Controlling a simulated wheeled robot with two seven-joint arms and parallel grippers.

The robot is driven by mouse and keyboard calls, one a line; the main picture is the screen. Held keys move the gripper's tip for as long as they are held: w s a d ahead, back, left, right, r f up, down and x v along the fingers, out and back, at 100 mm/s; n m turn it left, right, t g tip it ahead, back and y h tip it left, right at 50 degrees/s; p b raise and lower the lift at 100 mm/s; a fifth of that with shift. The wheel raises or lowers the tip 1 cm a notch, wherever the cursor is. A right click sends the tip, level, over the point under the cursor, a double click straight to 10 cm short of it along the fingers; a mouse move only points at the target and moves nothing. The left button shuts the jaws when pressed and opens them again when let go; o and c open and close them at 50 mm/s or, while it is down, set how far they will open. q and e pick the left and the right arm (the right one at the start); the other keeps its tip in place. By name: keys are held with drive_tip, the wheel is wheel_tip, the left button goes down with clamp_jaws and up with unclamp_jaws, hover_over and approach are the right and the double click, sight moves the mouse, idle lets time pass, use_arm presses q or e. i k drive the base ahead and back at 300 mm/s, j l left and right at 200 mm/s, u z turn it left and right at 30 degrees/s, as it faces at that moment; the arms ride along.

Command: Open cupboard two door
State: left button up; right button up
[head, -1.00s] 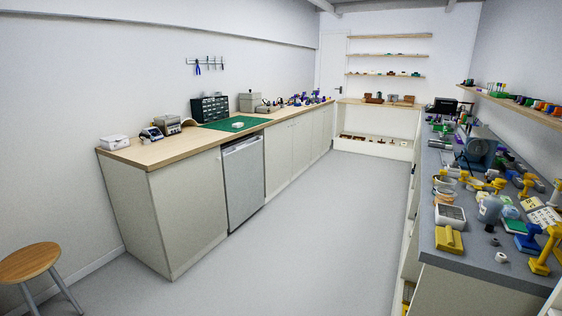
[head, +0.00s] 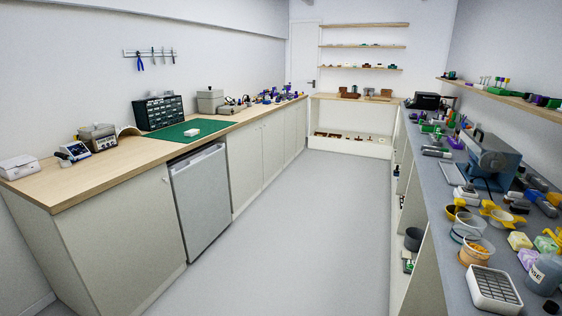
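The left bench has a row of pale cupboard doors under its wooden worktop, and all of them look shut. The nearest cupboard door (head: 128,245) is left of a grey appliance door (head: 203,197). Beyond the appliance come more cupboard doors (head: 244,166), then (head: 273,145) another door, and further ones toward the back. No number shows on any door, so I cannot tell which is cupboard two. Neither of my grippers is in view.
The floor (head: 295,235) between the benches is clear. The left worktop (head: 100,182) carries a green mat (head: 188,130) and several devices. The right bench (head: 445,235) is crowded with tools and cups, with open shelving below. A white door (head: 304,60) stands at the back.

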sight(244, 145)
drive_tip(key=i, duration=3.9)
